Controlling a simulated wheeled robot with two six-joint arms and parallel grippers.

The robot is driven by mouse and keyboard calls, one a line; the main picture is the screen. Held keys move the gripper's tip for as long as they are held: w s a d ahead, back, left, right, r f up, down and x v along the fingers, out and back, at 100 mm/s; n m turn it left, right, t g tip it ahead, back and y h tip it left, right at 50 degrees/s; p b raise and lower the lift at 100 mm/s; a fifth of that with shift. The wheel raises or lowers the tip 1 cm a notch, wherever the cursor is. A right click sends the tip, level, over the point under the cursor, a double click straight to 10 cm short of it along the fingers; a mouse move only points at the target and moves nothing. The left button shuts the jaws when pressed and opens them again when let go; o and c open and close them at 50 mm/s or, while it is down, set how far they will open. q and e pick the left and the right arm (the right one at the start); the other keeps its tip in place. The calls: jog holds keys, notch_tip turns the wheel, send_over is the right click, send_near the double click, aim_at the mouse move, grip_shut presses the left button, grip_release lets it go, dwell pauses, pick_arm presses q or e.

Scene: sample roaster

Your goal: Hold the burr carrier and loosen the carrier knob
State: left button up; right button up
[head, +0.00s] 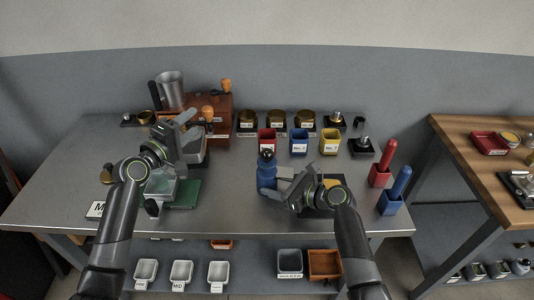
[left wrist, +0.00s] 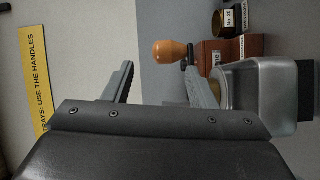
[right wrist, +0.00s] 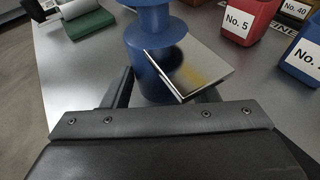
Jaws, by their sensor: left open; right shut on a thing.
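My right gripper (head: 286,189) is shut on a blue flanged body (head: 266,173) with a dark top, standing near the table's front. In the right wrist view this blue body (right wrist: 150,55) lies between the fingers, with a shiny metal plate (right wrist: 188,68) in front of it. My left gripper (head: 176,124) is open and empty at the back left, by a grey metal machine (left wrist: 255,95). A wooden ball knob (left wrist: 170,52) shows beyond its fingers in the left wrist view. I cannot tell which part is the burr carrier or its knob.
Red (head: 267,141), blue (head: 299,141) and yellow (head: 330,141) cups stand behind my right gripper. Red (head: 380,180) and blue (head: 391,206) holders with handles stand at the right edge.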

pick_arm(q)
jog(key=s+d+f+n+g+h, duration=0.1)
jog(key=s+d+n+g+h, duration=0.2)
jog(key=s+d+n+h, duration=0.35)
jog(key=n+g+h, duration=0.1)
jog(key=n+g, duration=0.3)
jog(key=g, duration=0.1)
send_near(262, 157)
jog(key=x, duration=1.1)
jog(key=shift+w+d, duration=0.2)
jog(key=shift+w, duration=0.2)
jog(key=c, duration=0.9)
jog(key=shift+n+t+y, duration=1.25)
jog(key=shift+n+t, duration=0.4)
jog(key=shift+t, duration=0.45)
jog(key=shift+c, duration=0.2)
jog(key=o, duration=0.9)
jog(key=shift+o, duration=0.2)
